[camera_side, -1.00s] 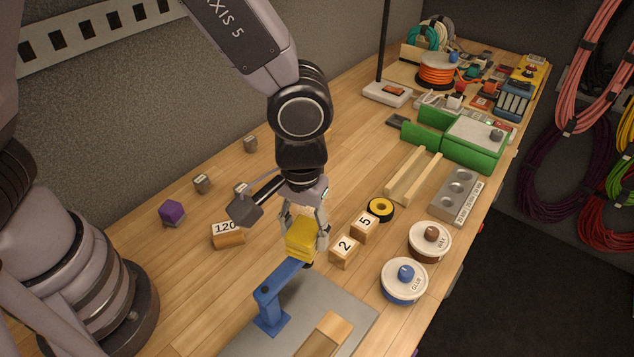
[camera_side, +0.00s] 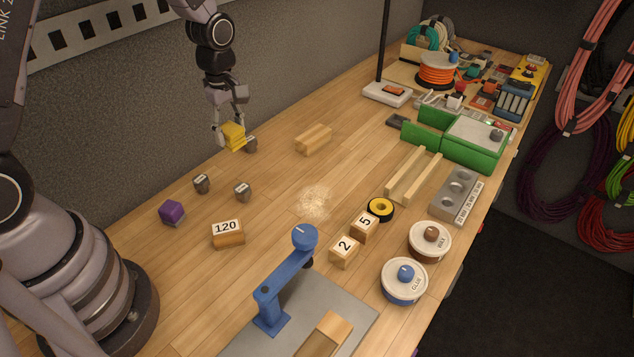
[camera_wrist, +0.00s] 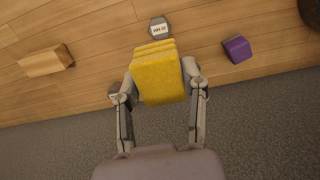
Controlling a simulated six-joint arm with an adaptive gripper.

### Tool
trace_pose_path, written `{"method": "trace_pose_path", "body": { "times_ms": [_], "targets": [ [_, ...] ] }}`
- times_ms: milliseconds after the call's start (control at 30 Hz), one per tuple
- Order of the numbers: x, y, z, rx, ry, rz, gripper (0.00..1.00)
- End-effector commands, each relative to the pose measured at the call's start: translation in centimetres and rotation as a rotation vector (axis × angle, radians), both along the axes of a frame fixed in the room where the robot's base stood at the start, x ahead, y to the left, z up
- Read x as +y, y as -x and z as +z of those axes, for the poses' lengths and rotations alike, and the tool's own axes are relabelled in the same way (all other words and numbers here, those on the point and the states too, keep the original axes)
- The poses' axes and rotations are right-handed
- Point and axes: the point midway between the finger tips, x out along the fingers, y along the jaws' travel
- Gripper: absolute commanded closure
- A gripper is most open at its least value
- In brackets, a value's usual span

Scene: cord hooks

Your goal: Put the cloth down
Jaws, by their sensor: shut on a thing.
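The yellow folded cloth (camera_side: 234,135) is held between the fingers of my gripper (camera_side: 229,118), near the back wall at the left of the bench. My gripper is shut on it. In the side view the cloth overlaps a small grey weight (camera_side: 251,144); I cannot tell how high it is above the bench. In the wrist view the cloth (camera_wrist: 158,78) fills the space between the two fingers (camera_wrist: 160,90), with a labelled grey weight (camera_wrist: 159,28) just beyond its edge.
A wooden block (camera_side: 313,139) lies to the right of my gripper. Grey weights (camera_side: 202,183) (camera_side: 243,191), a purple cube (camera_side: 171,212) and the 120 block (camera_side: 228,234) are nearer. A pale dusty patch (camera_side: 314,201) marks the middle bench. The blue clamp stand (camera_side: 280,285) is in front.

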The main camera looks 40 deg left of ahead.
Motion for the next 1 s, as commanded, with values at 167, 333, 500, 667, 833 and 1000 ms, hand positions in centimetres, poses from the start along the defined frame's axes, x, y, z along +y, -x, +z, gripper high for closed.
{"method": "trace_pose_path", "body": {
  "times_ms": [167, 333, 500, 667, 833, 1000],
  "targets": [
    [-0.1, 0.0, -2.4, 0.002, 0.000, -0.003, 0.93],
    [0.0, -1.3, -3.8, -0.001, 0.000, -0.004, 0.93],
    [0.0, -5.4, -5.7, -0.002, 0.000, -0.005, 0.93],
    [0.1, -9.6, -7.5, -0.002, 0.000, -0.005, 0.93],
    [0.2, -12.1, -10.9, 0.000, 0.000, -0.005, 0.93],
    [0.2, -13.4, -12.4, -0.001, 0.000, -0.005, 0.93]
  ]
}}
